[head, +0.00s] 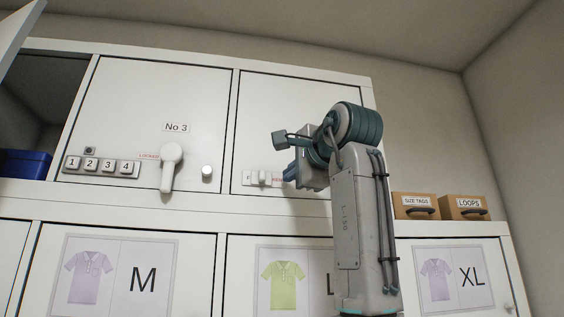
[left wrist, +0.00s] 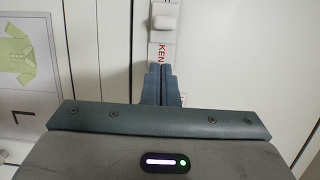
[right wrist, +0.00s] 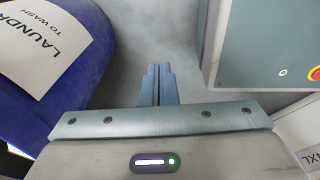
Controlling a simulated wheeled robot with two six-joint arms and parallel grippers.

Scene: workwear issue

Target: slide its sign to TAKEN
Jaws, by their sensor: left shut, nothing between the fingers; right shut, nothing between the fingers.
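The sliding sign (head: 258,179) is a small pale strip with a raised white knob, low on the right-hand locker door. In the left wrist view its knob (left wrist: 165,18) is at the top, and red letters "KEN" (left wrist: 162,54) show below it, partly hidden by my fingers. My left gripper (head: 286,173) is shut and empty, its tips at the lettered end of the strip, apart from the knob; I cannot tell whether they touch the strip. My right gripper (right wrist: 158,70) is shut and empty, low over the floor, away from the sign.
Door No 3 (head: 135,110), with number buttons and a handle (head: 169,168), is to the left. An open compartment holds a blue box (head: 22,164). Boxes marked SIZE TAGS (head: 414,206) and LOOPS (head: 465,208) stand right. A blue laundry bin (right wrist: 75,95) and grey cabinet (right wrist: 255,50) flank my right gripper.

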